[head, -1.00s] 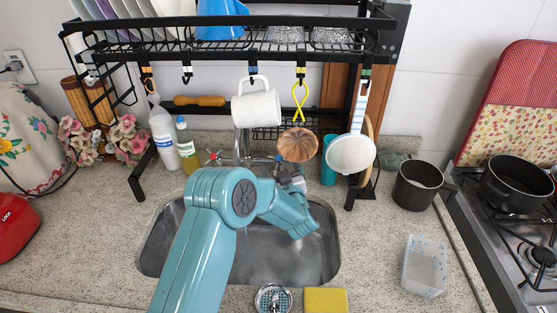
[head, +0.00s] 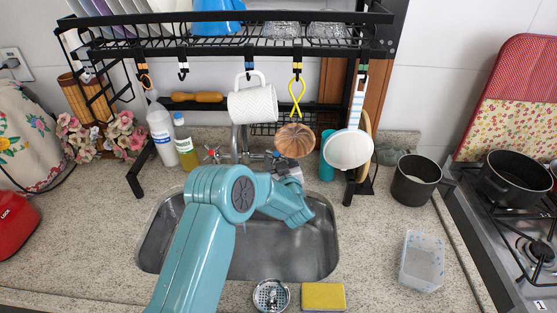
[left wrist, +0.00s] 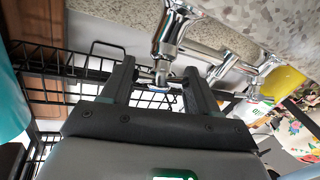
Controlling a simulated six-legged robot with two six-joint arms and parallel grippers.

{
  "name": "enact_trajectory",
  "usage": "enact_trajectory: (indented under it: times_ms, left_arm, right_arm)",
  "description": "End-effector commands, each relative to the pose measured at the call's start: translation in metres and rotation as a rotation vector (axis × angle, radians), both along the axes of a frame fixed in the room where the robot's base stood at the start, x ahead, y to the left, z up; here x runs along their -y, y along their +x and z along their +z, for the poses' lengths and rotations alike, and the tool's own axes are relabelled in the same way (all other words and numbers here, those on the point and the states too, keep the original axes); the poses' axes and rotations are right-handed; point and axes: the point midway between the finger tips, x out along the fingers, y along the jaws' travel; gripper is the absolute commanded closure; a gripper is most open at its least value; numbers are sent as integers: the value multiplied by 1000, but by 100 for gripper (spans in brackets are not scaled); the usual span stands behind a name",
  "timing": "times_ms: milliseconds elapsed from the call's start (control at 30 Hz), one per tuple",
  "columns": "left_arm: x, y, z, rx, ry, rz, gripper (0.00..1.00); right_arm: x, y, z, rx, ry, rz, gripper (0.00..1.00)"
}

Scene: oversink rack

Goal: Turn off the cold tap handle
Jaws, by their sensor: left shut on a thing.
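The cold tap handle (head: 277,155) has a blue tip and sits on the right of the chrome faucet (head: 234,140) behind the sink. My left gripper (head: 284,162) is at this handle, and my own wrist partly hides it in the head view. In the left wrist view, the fingers of my left gripper (left wrist: 160,72) stand on both sides of the cold tap handle (left wrist: 159,88), a small chrome piece with blue on it. They are closed on it. The hot tap handle (head: 211,154) has a red tip and sits on the left. My right gripper is not in view.
The black rack (head: 220,50) spans the sink. Bottles (head: 162,135) stand to the left. The steel sink (head: 265,255) lies below my arm.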

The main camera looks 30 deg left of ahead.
Motion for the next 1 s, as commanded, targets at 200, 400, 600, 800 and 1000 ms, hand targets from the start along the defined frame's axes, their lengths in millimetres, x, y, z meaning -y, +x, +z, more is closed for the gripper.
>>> enact_trajectory:
  times_ms: [200,400,600,800,1000]
  left_arm:
    - [-10,-4,-1,-21,54,-47,70]
    - [-13,-6,-2,-68,137,-159,70]
    - [-15,-6,-1,-121,226,-285,70]
    - [-17,-6,2,-167,307,-395,68]
    - [-18,-6,5,-200,365,-473,66]
  right_arm:
    - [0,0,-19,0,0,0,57]
    - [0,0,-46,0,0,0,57]
    - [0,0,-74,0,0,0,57]
    - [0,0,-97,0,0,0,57]
    - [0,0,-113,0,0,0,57]
